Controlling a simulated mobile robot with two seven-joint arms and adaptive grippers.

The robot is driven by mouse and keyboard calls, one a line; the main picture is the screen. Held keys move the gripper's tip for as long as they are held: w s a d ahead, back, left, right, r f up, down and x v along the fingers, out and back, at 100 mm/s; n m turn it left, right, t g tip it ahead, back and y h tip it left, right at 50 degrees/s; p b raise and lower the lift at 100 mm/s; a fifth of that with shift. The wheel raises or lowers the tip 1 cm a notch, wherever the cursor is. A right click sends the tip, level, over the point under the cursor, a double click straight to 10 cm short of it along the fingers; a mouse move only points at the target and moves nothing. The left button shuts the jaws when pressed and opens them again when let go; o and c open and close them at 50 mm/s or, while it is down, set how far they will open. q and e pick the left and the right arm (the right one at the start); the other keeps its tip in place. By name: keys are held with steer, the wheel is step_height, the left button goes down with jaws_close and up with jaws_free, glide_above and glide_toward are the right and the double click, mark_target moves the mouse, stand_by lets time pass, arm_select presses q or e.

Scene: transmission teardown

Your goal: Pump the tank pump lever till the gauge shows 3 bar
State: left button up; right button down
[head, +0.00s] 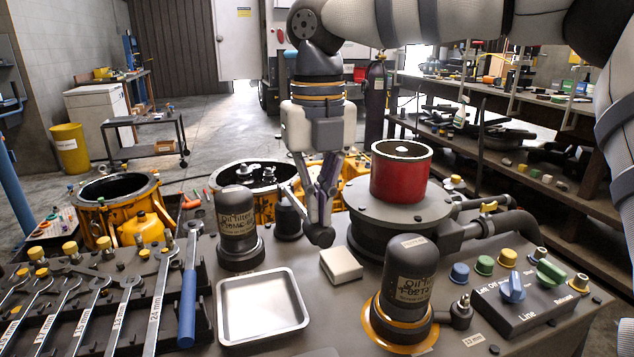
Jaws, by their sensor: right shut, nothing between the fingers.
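My right gripper (324,222) hangs from above in the middle of the head view, fingers pointing down, shut and empty. A dark rod with a black round knob (321,237) is right at its fingertips; this looks like a pump lever, but I cannot tell whether the fingers touch it. The rod's upper part runs up and left beside the fingers. A red cylinder (400,175) with a pale disc inside its open top stands on a round dark base (398,208) to the right. No gauge dial can be made out. My left gripper is out of view.
On the bench are a metal tray (262,329), a small pale box (341,265), two oil filters (237,228) (405,285), and a control box with blue and green knobs (530,300). Wrenches (160,295) line the left. Yellow housings (130,225) stand behind.

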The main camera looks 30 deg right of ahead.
steer(key=shift+f, duration=2.8)
step_height(320, 180, up, 8)
steer(key=shift+r, duration=0.15)
stand_by(0.4)
stand_by(0.5)
stand_by(1.9)
steer(key=shift+r, duration=0.1)
step_height(320, 180, up, 6)
steer(key=shift+f, duration=0.1)
stand_by(0.4)
